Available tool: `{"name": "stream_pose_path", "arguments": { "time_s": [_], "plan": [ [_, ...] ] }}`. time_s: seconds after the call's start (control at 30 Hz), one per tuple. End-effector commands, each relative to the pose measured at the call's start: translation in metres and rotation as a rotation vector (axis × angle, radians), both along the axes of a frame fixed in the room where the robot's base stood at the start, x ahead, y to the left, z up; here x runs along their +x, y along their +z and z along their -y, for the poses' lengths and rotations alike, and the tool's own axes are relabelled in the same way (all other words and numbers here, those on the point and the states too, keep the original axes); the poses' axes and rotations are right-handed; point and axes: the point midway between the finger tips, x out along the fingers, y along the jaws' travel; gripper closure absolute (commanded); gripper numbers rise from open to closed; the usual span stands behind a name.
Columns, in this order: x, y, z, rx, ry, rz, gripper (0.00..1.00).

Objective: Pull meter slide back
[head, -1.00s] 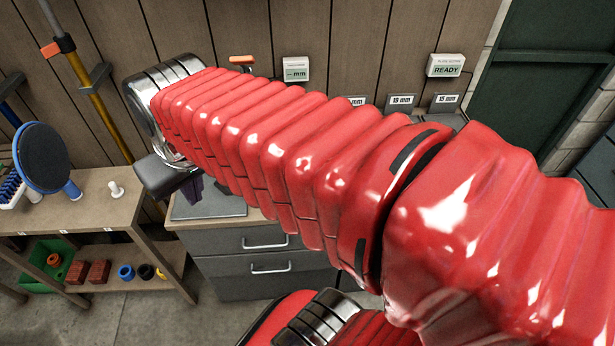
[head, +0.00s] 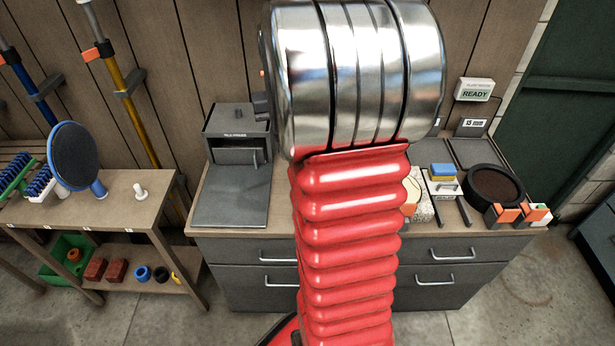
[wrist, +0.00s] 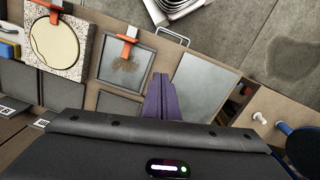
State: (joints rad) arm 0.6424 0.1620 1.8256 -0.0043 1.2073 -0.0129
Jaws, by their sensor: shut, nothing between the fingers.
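My gripper (wrist: 160,82) shows in the wrist view as purple fingers, shut together with nothing between them. Its tips are above the bench, apart from the orange handles. A grey-framed plate (wrist: 112,72) with a brownish stain lies left of the tips. An orange handle (wrist: 127,48) stands on it; this may be the meter slide, but I cannot tell for sure. A second orange handle (wrist: 47,7) is on a speckled slab (wrist: 78,63) with a cream disc (wrist: 55,45). In the head view my arm hides the gripper and the bench's middle.
A grey box (head: 237,125) with a flat plate (head: 230,200) stands on the bench's left. A round dark tray (head: 494,187) and orange-topped blocks (head: 507,213) are at the right. A "READY" display (head: 475,90) hangs behind. A side table (head: 125,185) holds a round pad (head: 76,155).

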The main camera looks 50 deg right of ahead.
Motion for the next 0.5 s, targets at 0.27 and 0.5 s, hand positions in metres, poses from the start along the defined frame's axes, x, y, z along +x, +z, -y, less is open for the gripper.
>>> {"name": "stream_pose_path", "arguments": {
  "time_s": [0.27,0.5],
  "plan": [
    [-0.017,-0.046,0.077,0.077,-0.136,-0.089,1.00],
    [-0.035,-0.074,0.118,0.125,-0.212,-0.134,1.00]
  ]
}}
